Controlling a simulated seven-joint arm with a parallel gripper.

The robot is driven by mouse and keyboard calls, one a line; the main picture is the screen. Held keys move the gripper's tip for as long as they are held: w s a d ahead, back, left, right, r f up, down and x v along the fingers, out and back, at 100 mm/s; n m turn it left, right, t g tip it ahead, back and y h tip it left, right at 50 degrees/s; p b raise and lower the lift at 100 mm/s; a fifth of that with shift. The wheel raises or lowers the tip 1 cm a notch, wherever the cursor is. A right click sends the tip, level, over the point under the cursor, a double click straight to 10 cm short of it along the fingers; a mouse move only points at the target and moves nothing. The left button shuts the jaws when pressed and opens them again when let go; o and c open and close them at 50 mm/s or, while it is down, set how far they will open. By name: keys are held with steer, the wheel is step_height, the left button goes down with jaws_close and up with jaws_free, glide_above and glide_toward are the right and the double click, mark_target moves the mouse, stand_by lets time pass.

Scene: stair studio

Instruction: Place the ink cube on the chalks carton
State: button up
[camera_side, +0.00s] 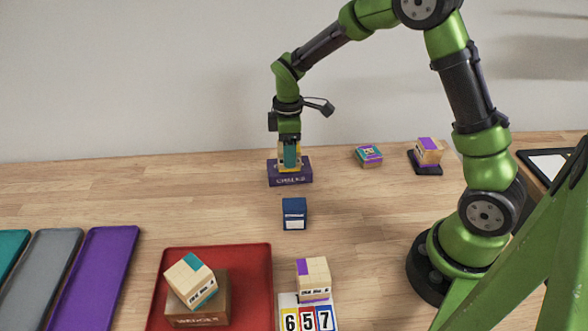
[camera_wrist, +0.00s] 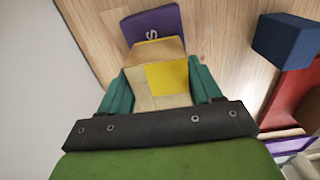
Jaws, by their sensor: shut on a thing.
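My gripper (camera_side: 289,160) is shut on a tan cube with a yellow patch (camera_wrist: 162,80). The teal fingers press its two sides in the wrist view. The chalks carton (camera_side: 290,180) is a low purple box on the table at the back, directly below my gripper; part of it also shows beyond the held cube in the wrist view (camera_wrist: 152,24). The held cube is at the carton's top; I cannot tell whether it rests on it. No ink lettering is readable on the held cube. A dark blue cube (camera_side: 294,214) with a white label stands in front of the carton.
A red tray (camera_side: 258,262) holds a brown box with a tan and teal cube on top. A tan and purple cube (camera_side: 313,277) stands on a number card. A small teal and purple box (camera_side: 369,156) and another cube on a black pad (camera_side: 428,152) are right.

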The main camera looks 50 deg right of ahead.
steer(key=o, duration=1.1)
steer(key=shift+f, duration=0.15)
step_height(320, 180, up, 12)
steer(key=s+a+r+m+t, duration=0.1)
steer(key=s+r+m+t, duration=0.1)
steer(key=s+m, duration=0.2)
steer(key=s+a+r+m+t+y, duration=0.1)
steer(key=s+m, duration=0.3)
steer(key=s, duration=0.5)
steer(key=s+a+r+m+t+y, duration=0.1)
steer(key=s+a+r+m+t, duration=0.1)
steer(key=s+r+m+t, duration=0.1)
steer(key=shift+s+a+r+m+t, duration=0.25)
steer(key=shift+s+m, duration=0.25)
steer(key=shift+s, duration=0.45)
steer(key=shift+s+a+r+m+t, duration=0.1)
steer(key=shift+s+m+t, duration=0.35)
steer(key=shift+s, duration=0.45)
